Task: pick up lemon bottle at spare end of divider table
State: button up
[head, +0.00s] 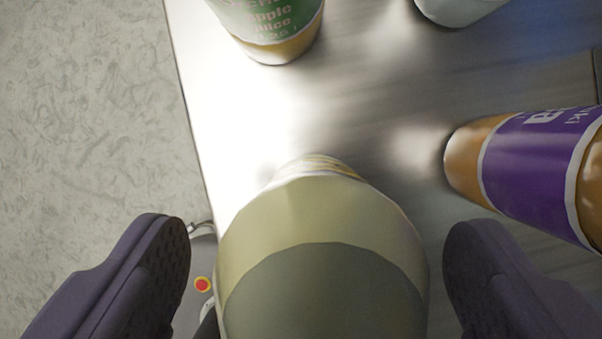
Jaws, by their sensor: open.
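A pale yellow-green bottle (320,215) stands between the fingers of my gripper (317,275), at the bottom middle of the head view. It looks like the lemon bottle, but most of its label is hidden from this angle. A small printed strip shows at its far lower side. My gripper is open, with one dark finger on each side of the bottle. A gap shows on both sides, narrower on the right. The bottle stands on the shiny metal table (370,90), near the table's left edge.
A green-labelled apple juice bottle (270,25) stands at the top. A purple-labelled bottle (525,165) with orange contents is at the right, close to the right finger. Another pale bottle (455,8) is cut off at the top. Grey floor (85,130) lies left of the table, with a red button (203,284) low down.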

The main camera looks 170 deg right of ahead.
jog(key=shift+r, duration=0.15)
jog(key=c, duration=1.3)
jog(key=shift+r, duration=0.1)
jog(key=shift+c, duration=0.2)
